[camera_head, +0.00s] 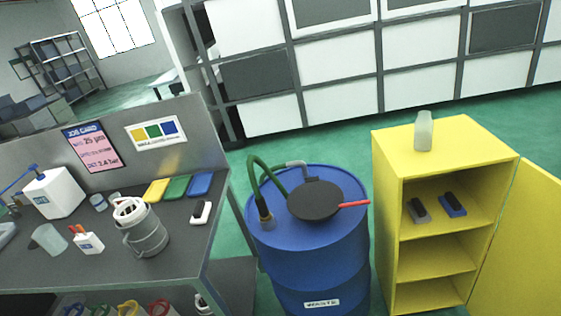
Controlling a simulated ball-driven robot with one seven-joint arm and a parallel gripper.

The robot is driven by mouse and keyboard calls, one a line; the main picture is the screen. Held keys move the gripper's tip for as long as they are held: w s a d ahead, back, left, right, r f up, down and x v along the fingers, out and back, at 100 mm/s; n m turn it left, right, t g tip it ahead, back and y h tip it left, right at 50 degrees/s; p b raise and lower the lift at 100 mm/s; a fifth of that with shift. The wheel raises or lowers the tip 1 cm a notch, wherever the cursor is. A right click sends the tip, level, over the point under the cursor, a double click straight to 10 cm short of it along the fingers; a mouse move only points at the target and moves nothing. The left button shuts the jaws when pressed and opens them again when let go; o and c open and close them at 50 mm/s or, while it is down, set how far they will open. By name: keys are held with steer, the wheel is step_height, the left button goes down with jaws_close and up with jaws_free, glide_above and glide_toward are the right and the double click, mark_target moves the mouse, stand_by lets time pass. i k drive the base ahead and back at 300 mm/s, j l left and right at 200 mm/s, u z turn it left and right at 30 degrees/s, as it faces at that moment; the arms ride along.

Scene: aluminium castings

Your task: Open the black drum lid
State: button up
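The blue drum (310,262) stands upright on the green floor near the middle of the view. Its round black lid (315,200) lies flat on the drum top and looks shut. A red handle (354,204) sticks out from the lid's right side. A green hose (255,177) arches over the left of the drum top into a brownish fitting (266,214). A grey pipe (297,166) stands behind the lid. My gripper is not in view.
A dark workbench (183,238) at left holds a grey bucket (146,232), a white canister (54,192) and coloured cloths. A yellow cabinet (388,190) with its door (525,250) open stands right of the drum, a bottle (423,131) on top. Green floor (340,150) is clear behind.

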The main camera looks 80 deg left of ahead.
mark_target(319, 200)
steer(key=u, duration=1.65)
